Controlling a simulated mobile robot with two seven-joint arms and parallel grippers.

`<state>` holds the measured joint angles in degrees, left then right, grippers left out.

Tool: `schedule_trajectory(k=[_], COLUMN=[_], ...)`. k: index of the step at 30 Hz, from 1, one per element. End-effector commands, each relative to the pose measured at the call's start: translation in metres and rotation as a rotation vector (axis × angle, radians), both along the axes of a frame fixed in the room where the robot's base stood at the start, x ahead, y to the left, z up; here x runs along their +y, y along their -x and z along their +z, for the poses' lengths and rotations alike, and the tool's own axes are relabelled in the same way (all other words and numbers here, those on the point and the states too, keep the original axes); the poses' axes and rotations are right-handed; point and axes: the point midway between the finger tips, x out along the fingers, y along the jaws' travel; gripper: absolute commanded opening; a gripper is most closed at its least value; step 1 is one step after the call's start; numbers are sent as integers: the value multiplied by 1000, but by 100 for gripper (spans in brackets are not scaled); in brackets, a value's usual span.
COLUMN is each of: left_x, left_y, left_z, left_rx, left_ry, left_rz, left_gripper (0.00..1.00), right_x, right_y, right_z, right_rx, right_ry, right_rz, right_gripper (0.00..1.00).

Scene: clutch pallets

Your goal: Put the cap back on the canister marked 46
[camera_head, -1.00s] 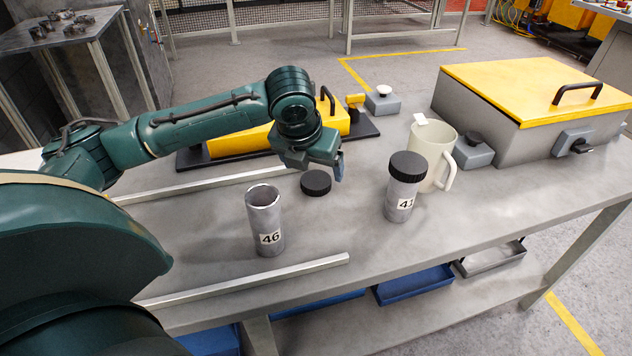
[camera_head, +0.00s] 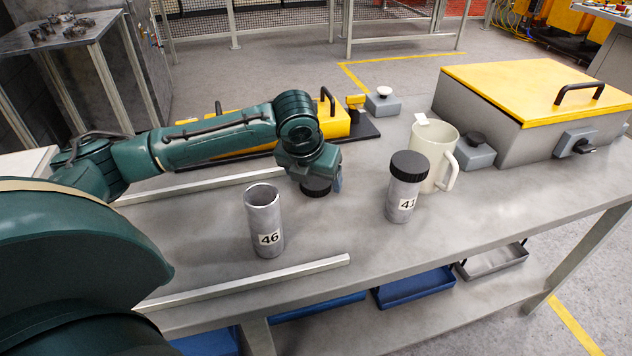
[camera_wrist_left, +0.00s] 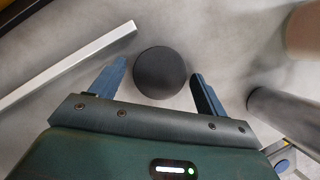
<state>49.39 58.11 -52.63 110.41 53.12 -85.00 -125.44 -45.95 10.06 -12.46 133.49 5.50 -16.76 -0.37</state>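The canister marked 46 (camera_head: 265,222) stands upright and uncapped on the workbench, its open rim facing up. A round black cap (camera_head: 316,188) lies on the bench behind and to the right of it, partly hidden by my left gripper. In the left wrist view the cap (camera_wrist_left: 160,73) lies between two blue fingers. My left gripper (camera_wrist_left: 157,80) is open, with a gap on both sides of the cap. In the head view my left gripper (camera_head: 325,180) is low over the cap. My right gripper is not in view.
A capped canister marked 41 or similar (camera_head: 403,190) stands to the right, next to a cream mug (camera_head: 434,150). Two metal bars (camera_head: 250,283) lie on the bench. A yellow-lidded box (camera_head: 530,90) and small grey boxes stand at the back right. The front right bench top is clear.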

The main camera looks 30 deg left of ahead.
Motion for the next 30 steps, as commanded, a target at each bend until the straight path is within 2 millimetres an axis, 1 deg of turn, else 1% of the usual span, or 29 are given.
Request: schedule_trajectory(k=[1,2,14,20,23,26,30], left_x=[0,0,0,0,0,0,0], left_y=[0,0,0,0,0,-1,-1], left_z=[0,0,0,1,7,22,52], left_rx=[0,0,0,-1,-2,-5,-6], left_ry=[0,0,0,0,1,-1,1], left_rz=[0,0,0,0,0,0,-1], left_gripper=[71,69,36,35,35,35,35], right_x=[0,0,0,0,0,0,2], right_y=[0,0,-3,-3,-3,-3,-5], right_z=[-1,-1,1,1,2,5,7], right_rx=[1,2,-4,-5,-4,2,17], right_ry=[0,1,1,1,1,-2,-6], right_rz=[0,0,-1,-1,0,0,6], right_gripper=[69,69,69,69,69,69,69])
